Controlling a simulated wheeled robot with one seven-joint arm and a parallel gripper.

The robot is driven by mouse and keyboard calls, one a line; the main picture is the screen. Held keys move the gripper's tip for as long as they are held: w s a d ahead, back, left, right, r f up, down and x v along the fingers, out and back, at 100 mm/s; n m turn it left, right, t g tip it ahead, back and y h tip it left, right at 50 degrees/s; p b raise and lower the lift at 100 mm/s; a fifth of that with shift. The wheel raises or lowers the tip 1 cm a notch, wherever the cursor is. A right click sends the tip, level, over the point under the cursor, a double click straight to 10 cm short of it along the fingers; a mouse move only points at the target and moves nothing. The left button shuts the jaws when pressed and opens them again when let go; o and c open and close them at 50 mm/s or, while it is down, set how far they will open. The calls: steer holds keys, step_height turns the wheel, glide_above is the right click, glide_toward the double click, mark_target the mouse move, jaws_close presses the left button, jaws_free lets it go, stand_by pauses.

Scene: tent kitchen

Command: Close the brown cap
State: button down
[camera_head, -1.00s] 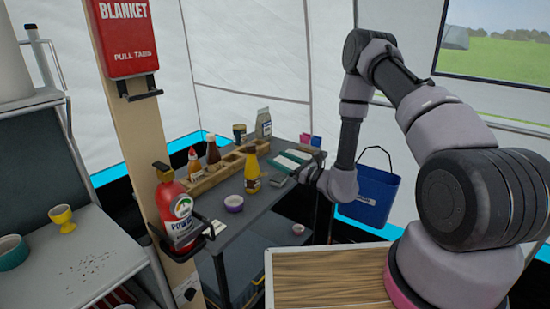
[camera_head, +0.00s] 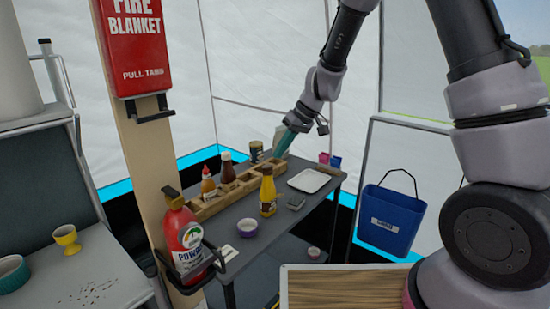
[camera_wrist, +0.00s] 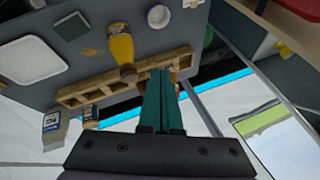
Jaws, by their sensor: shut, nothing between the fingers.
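A yellow bottle (camera_head: 268,194) stands on the grey table in front of the wooden rack, with a dark top. In the wrist view the yellow bottle (camera_wrist: 122,43) has a brown cap (camera_wrist: 128,74) at its end; whether the cap is fully closed is too small to tell. My gripper (camera_head: 277,154) has teal fingers pointing down, above the rack's far end, behind the yellow bottle. In the wrist view its fingers are together and empty, beside the bottle's cap end and apart from it.
The wooden rack (camera_head: 207,208) holds a brown bottle (camera_head: 227,168) and an orange-topped bottle (camera_head: 208,186). A red extinguisher (camera_head: 182,235) stands at the near left.

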steer(key=w+d+r+n+t+h, duration=0.1)
steer(key=w+r+n+t, duration=0.2)
steer(key=w+r, duration=0.25)
glide_above(272, 174)
step_height(272, 174, down, 9)
steer(key=shift+s+d+f, duration=0.15)
steer(key=shift+d+f, duration=0.05)
steer(key=shift+f, duration=0.25)
steer(key=shift+s+d+f, duration=0.15)
steer(key=shift+f, duration=0.3)
steer(key=shift+s+d+f, duration=0.1)
steer(key=shift+f, duration=0.65)
steer(key=shift+f, duration=0.35)
steer(key=shift+s+d+f, duration=0.3)
steer(key=shift+d+f, duration=0.05)
steer(key=shift+f, duration=0.35)
steer(key=shift+s+d+f, duration=0.1)
steer(key=shift+s+f, duration=0.05)
steer(key=shift+f, duration=0.1)
